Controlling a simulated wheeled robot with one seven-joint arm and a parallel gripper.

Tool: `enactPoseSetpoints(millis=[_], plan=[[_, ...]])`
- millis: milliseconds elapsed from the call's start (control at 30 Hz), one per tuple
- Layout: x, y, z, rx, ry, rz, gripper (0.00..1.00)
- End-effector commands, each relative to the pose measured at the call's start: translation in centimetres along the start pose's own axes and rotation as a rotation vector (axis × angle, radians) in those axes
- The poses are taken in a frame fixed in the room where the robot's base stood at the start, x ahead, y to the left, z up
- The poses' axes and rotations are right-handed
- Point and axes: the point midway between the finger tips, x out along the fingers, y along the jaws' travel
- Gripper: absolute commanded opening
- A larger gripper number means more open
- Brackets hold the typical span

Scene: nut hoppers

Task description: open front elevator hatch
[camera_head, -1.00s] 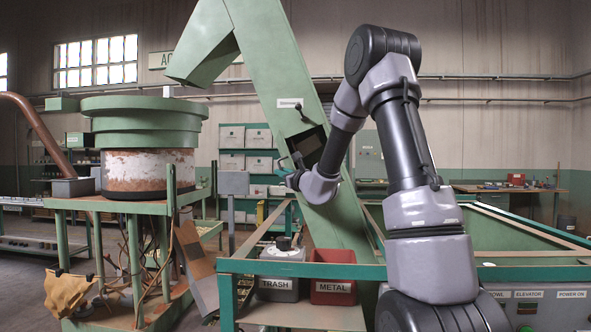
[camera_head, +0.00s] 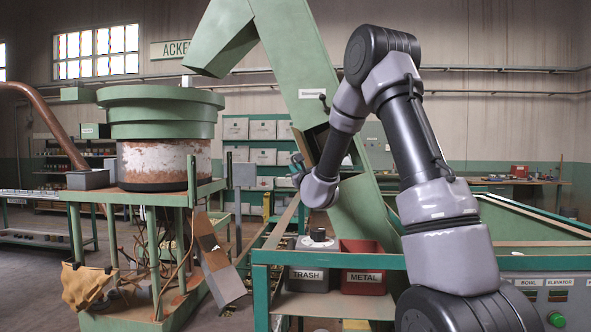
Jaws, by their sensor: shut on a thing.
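The green elevator (camera_head: 280,60) rises at a slant in the middle, with a white label (camera_head: 311,93) and a small dark handle (camera_head: 323,101) high on its face. Below them is a dark hatch opening (camera_head: 316,138), partly covered by my arm. My gripper (camera_head: 298,161) is at the left edge of this opening, seen small and from behind my wrist. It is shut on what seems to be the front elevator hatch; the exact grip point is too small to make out.
A round green bowl hopper (camera_head: 160,125) stands on a frame at the left. A control panel (camera_head: 555,295) is at the lower right.

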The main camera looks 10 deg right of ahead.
Motion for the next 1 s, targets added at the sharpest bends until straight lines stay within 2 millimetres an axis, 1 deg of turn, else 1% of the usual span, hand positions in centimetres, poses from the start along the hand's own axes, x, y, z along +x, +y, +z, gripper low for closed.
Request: enactPoseSetpoints(millis=[33,100,133,400,533,667,800,900,1000], plan=[[0.1,-0.2,0.3,0.001,-0.007,-0.005,0.00],[0.1,-0.2,0.3,0.001,-0.007,-0.005,0.31],[0.1,-0.2,0.3,0.001,-0.006,-0.005,0.42],[0.0,-0.1,0.1,0.001,-0.003,-0.003,0.42],[-1.0,-0.1,0.1,0.001,-0.003,-0.002,0.42],[-3.3,-0.1,0.1,0.001,-0.002,-0.002,0.42],[-6.3,-0.1,0.1,0.001,-0.002,-0.001,0.42],[-8.1,-0.1,0.2,0.002,-0.003,-0.001,0.42],[-9.5,-0.1,0.1,0.000,-0.003,-0.003,0.42]])
